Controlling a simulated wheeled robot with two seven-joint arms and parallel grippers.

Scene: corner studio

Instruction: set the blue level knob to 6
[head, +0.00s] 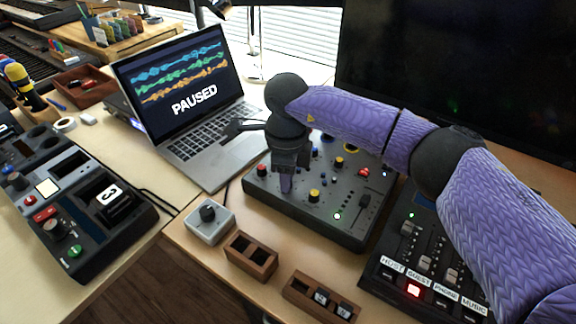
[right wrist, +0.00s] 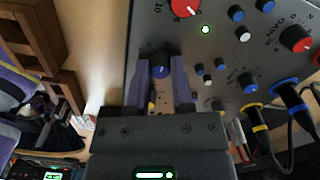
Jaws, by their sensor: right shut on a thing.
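The grey mixer panel (head: 330,222) lies on the desk beside the laptop, and it fills much of the right wrist view (right wrist: 216,45). My right gripper (head: 287,186) reaches down onto its left part and hides the controls there in the head view. In the right wrist view my right gripper (right wrist: 163,76) has its two purple fingers on either side of a dark blue knob (right wrist: 160,61) and is shut on it. The knob's scale is too small and too covered to read. My left gripper is in neither view.
On the panel stand a red knob (right wrist: 186,6), another red knob (right wrist: 296,40), a blue knob (right wrist: 247,82) and several small buttons. Cable plugs (right wrist: 287,94) stick up nearby. A laptop (head: 190,100) stands behind left; a fader box (head: 425,260) lies to the right.

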